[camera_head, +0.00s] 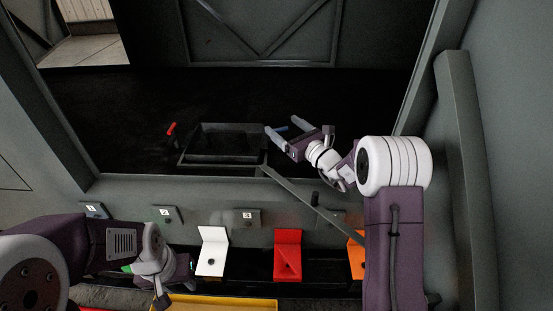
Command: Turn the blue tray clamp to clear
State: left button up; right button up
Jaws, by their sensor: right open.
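The blue tray clamp (282,129) shows as a small blue piece at the right end of the dark tray (226,158) in the enclosure. My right gripper (286,127) is open, its two fingertips on either side of the blue clamp. I cannot tell whether they touch it, and most of the clamp is hidden or too small to make out. A red clamp (171,130) stands at the tray's left end. My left gripper (163,287) is low at the left, outside the enclosure, by the yellow bin. Its fingers are too unclear to read.
Angled brackets in white (212,252), red (288,255) and orange (356,256) stand in a row in front of the enclosure. Numbered tabs (167,215) line its front edge. A grey bar (304,194) slants across that edge. A yellow bin (235,303) is at the bottom.

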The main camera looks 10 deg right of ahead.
jog(key=b, duration=0.3)
send_near(280, 134)
jog(key=shift+w+a+r+m+h, duration=0.1)
jog(key=shift+w+a+m+h, duration=0.1)
jog(key=shift+w+a, duration=0.15)
jog(key=shift+w+a+r+m+h, duration=0.1)
jog(key=shift+w+a+r+m, duration=0.1)
jog(key=shift+w+a, duration=0.15)
jog(key=shift+d+f, duration=0.15)
jog(key=shift+f, duration=0.05)
pick_arm(q)
notch_tip(280, 134, down, 6)
jog(key=shift+r, duration=0.1)
pick_arm(e)
jog(key=shift+d+r, duration=0.1)
jog(key=b+x, duration=0.2)
jog(key=x, duration=0.6)
jog(key=shift+w, duration=0.1)
jog(key=shift+w+a, duration=0.25)
jog(key=shift+w, duration=0.1)
pick_arm(q)
notch_tip(280, 134, down, 2)
jog(key=shift+f, duration=0.25)
